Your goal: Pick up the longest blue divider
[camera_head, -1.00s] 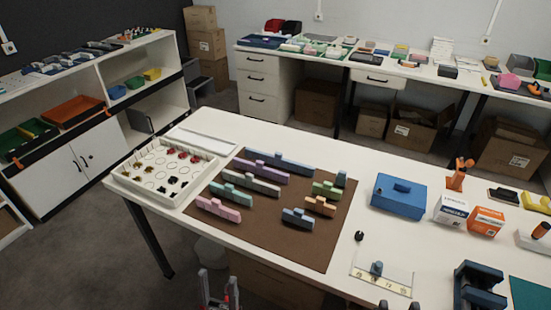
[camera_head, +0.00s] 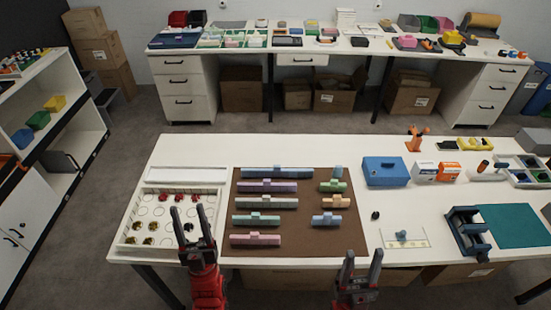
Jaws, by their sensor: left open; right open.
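A brown mat (camera_head: 350,241) on the white table holds two columns of coloured dividers. The longest blue divider (camera_head: 277,173) lies across the back of the left column, with a raised block at its middle. Purple (camera_head: 267,187), whitish (camera_head: 266,203), teal (camera_head: 256,219) and pink (camera_head: 255,239) dividers lie in front of it. Shorter pieces, including a small blue one (camera_head: 338,172), form the right column. My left gripper (camera_head: 190,210) is open and empty, in front of the white tray. My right gripper (camera_head: 363,252) is open and empty at the mat's front right. Neither touches a divider.
The white tray (camera_head: 134,222) with small parts stands left of the mat. A blue box (camera_head: 385,171) and small cartons (camera_head: 425,171) stand to the right. A clear plate (camera_head: 403,240) and dark blue holder (camera_head: 467,232) lie at the front right.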

